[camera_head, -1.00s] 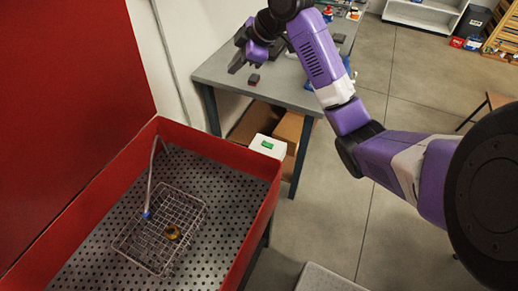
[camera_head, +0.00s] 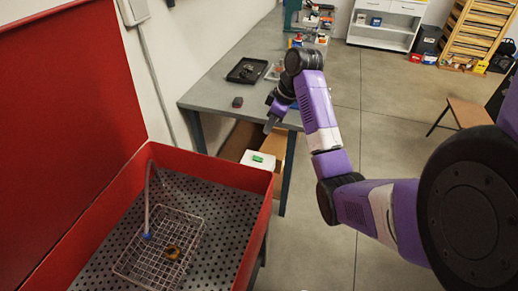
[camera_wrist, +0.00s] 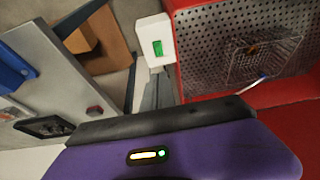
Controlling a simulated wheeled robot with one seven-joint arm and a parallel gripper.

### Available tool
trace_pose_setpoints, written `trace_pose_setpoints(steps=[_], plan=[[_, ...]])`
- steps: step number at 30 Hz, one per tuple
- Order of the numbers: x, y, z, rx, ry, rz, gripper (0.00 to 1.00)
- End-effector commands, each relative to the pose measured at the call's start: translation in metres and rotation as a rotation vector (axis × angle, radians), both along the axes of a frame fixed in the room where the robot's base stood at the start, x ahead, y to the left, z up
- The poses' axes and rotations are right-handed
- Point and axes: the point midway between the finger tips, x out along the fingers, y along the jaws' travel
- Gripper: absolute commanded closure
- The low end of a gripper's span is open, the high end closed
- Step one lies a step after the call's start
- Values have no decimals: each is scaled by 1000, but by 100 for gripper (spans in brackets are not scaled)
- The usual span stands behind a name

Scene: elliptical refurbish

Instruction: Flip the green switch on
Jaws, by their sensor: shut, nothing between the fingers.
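The green switch (camera_head: 257,158) sits on a white box (camera_head: 263,165) at the right rear corner of the red-walled basin. In the wrist view the green switch (camera_wrist: 158,47) shows on the white box (camera_wrist: 167,56), just beyond my fingertips. My gripper (camera_head: 268,127) is shut and empty, pointing down above and a little beyond the box, near the grey table's front corner. In the wrist view my gripper fingers (camera_wrist: 157,88) are together and apart from the switch. I cannot tell which way the switch is tipped.
The red basin (camera_head: 258,225) holds a wire basket (camera_head: 150,265) with a small yellow-brown part inside. A grey table (camera_head: 215,92) with a black tray (camera_head: 246,70) stands behind, with cardboard boxes under it. The floor to the right is open.

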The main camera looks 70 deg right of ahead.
Motion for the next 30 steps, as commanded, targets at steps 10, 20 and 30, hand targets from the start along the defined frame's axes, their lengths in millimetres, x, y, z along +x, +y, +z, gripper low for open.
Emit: trace_pose_setpoints(steps=[10,20,30], plan=[[12,2,-35,0,-1,3,100],[29,3,-79,3,1,1,100],[38,4,-125,1,0,1,100]])
